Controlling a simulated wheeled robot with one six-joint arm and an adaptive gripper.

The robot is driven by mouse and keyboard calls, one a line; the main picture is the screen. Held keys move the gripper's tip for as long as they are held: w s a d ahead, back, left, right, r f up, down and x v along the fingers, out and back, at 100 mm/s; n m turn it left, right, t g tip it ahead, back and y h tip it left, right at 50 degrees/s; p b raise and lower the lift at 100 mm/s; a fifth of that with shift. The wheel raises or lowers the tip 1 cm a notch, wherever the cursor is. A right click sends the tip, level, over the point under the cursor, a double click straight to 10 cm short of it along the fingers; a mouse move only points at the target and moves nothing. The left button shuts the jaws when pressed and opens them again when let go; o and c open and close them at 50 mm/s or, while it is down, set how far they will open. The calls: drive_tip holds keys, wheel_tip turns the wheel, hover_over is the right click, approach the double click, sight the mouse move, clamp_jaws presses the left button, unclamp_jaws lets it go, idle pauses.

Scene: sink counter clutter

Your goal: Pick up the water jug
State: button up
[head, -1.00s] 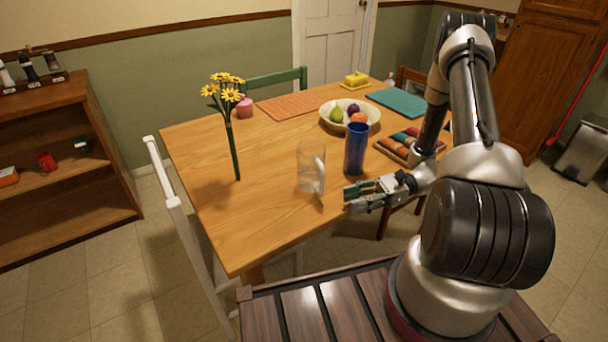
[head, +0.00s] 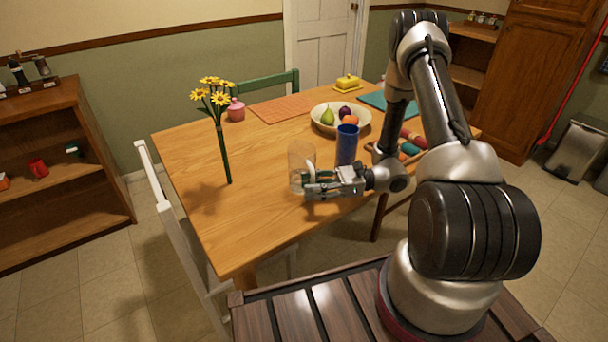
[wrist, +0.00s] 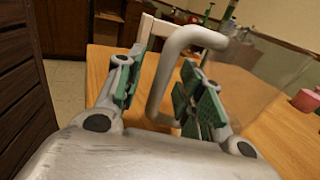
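The water jug (head: 301,160) is a clear vessel with a pale handle, standing upright near the front edge of the wooden table. Its handle (wrist: 154,88) shows in the wrist view between the two green-padded fingers of my gripper (wrist: 160,92). The fingers are apart, with gaps visible beside the handle, so the gripper is open around it. In the head view my gripper (head: 308,184) is at the jug's right side, and it covers part of the handle and lower jug.
A blue cup (head: 346,146) stands just right of the jug, close behind my gripper. A fruit bowl (head: 318,123) is farther back. Yellow flowers (head: 224,150) stand to the left. The table's front left is clear. A white chair (head: 172,215) is at the left edge.

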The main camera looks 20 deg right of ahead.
drive_tip(key=shift+c, duration=0.5)
clamp_jaws()
drive_tip(key=shift+r, duration=0.15)
